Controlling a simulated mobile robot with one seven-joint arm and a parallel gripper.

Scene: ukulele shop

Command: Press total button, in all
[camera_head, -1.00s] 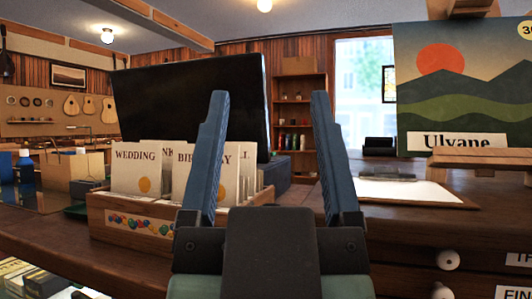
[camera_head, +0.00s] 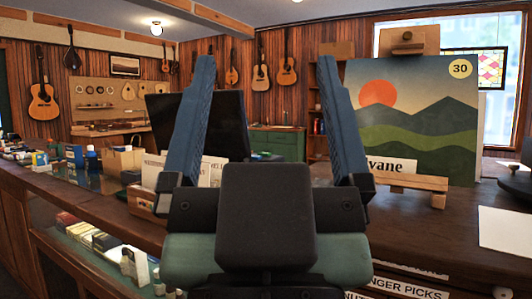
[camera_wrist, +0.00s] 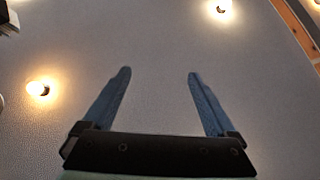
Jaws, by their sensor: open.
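No total button shows in any view. A large dark screen-like panel (camera_head: 230,132) stands on the counter behind my left finger; no keys show on it. My gripper (camera_head: 266,62) is open and empty in the head view, its two blue fingers pointing up, well apart. My fingers and gripper body hide part of the panel and of the counter.
The wooden counter (camera_head: 95,205) runs across the front. On it are a box of cards (camera_head: 150,172), partly hidden, an easel with a landscape picture (camera_head: 420,110) on the right, and a white sheet (camera_head: 505,230). Labelled drawer fronts (camera_head: 410,288) lie below. Guitars hang behind.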

